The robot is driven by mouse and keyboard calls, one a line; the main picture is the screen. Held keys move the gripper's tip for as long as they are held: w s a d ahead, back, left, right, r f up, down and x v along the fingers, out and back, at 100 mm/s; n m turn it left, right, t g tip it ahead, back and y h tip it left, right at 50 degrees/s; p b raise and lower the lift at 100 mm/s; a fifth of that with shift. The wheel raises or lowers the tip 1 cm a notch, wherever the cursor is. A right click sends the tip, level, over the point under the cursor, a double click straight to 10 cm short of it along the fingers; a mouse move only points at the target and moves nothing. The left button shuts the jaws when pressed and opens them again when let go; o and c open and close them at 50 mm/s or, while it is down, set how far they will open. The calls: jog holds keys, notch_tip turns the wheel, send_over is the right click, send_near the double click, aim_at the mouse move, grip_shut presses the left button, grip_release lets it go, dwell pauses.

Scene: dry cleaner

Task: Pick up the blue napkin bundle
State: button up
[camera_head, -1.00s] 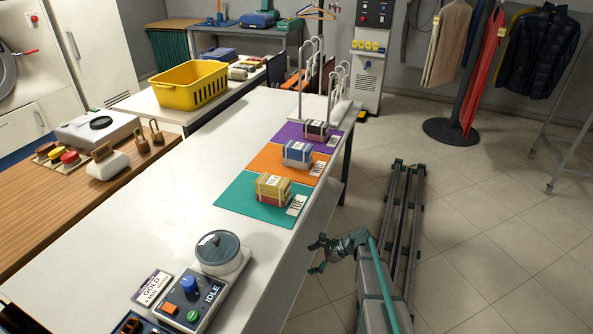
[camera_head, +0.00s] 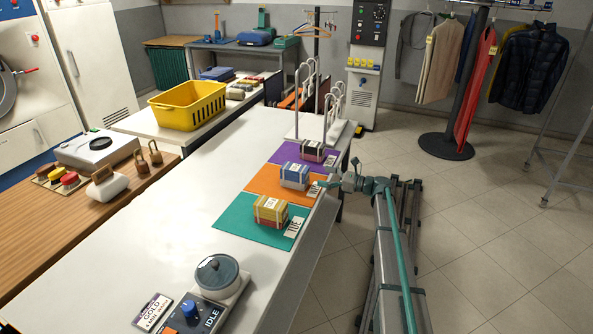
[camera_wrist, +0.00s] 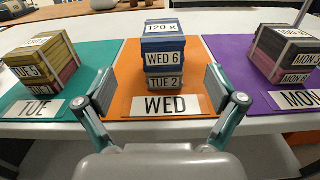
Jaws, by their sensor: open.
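The blue napkin bundle (camera_head: 294,175) sits on the orange mat (camera_head: 262,182), the middle of three mats. In the wrist view the bundle (camera_wrist: 163,60) is a stack with labels "120 g", "WED 6" and "TUE 2", behind a "WED" card (camera_wrist: 166,105). My gripper (camera_head: 332,184) is at the table's right edge, level with the orange mat. In the wrist view my gripper (camera_wrist: 160,85) is open and empty. Its fingers stand left and right of the bundle's line, nearer to the camera and apart from it.
A yellow and red bundle (camera_head: 270,211) sits on the teal mat (camera_head: 233,220). A dark and pink bundle (camera_head: 312,150) sits on the purple mat (camera_head: 286,158). A white rack (camera_head: 297,100) stands behind them. A dial scale (camera_head: 219,275) is at the table's near end.

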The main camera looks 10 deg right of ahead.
aim_at(299, 168)
jog(key=shift+w+a+r, duration=0.25)
jog(key=shift+w+a, duration=0.2)
jog(key=shift+a, duration=0.1)
jog(key=p+x, duration=0.3)
jog(key=x, duration=0.6)
jog(key=shift+w+a, duration=0.15)
jog(key=shift+a, duration=0.1)
jog(key=c, duration=1.3)
